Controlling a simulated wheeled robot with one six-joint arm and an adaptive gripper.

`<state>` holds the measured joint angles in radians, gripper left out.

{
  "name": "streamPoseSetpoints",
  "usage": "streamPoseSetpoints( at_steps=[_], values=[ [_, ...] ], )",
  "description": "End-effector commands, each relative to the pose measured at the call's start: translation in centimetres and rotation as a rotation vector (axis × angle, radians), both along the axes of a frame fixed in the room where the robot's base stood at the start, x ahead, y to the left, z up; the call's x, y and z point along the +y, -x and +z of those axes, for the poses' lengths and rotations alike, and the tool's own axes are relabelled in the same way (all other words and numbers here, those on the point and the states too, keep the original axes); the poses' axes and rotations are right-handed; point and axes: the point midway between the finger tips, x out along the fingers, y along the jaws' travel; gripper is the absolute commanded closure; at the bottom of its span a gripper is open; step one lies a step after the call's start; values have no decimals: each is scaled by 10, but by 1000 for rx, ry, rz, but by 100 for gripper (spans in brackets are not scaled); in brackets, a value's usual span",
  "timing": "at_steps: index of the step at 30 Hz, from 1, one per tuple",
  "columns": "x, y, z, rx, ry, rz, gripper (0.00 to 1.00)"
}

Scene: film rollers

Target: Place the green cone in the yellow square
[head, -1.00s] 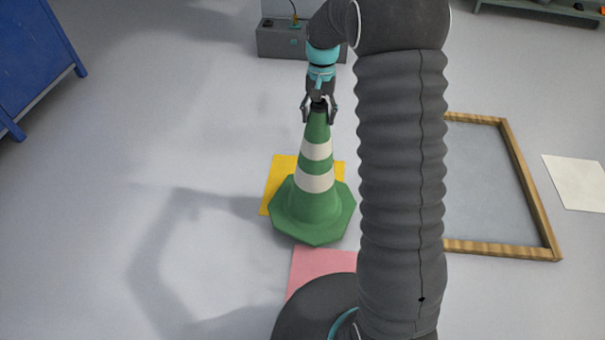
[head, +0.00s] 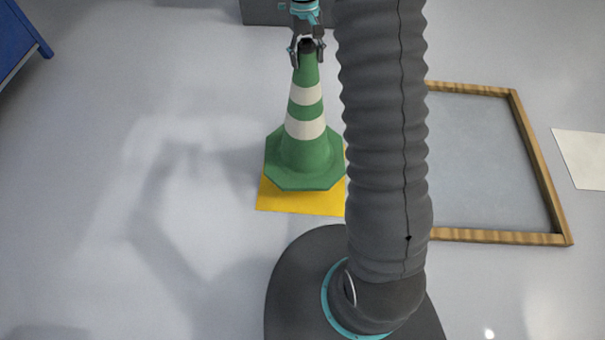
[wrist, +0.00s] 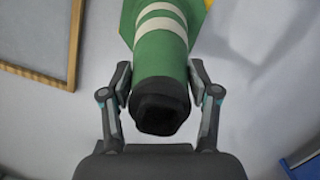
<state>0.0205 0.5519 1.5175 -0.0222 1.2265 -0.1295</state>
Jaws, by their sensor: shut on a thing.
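The green cone (head: 306,155) with white bands is upright in the head view. My gripper (head: 307,50) is shut on its dark top. The cone's base overlaps the far part of the yellow square (head: 300,202), whose near edge shows in front of it. I cannot tell whether the base touches the floor or hangs a little above it. In the wrist view the cone (wrist: 160,60) points its dark tip at the camera, between the two fingers of my gripper (wrist: 160,92). A bit of yellow (wrist: 208,4) shows at the top beside the cone's base.
A wooden-framed grey panel (head: 545,170) lies on the floor at right, and a white sheet (head: 582,158) lies beyond it. A blue cabinet (head: 18,42) is at the upper left. A grey box (head: 268,12) is at the back. The floor at left is clear.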

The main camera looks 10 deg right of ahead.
Motion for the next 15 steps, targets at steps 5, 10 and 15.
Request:
streamPoseSetpoints(
  at_steps=[5,10,15],
  values=[
    [-8,-13,5,-3,3,249,100],
    [-16,-23,11,-4,4,485,100],
    [-24,-33,18,-3,5,715,100]
  ],
)
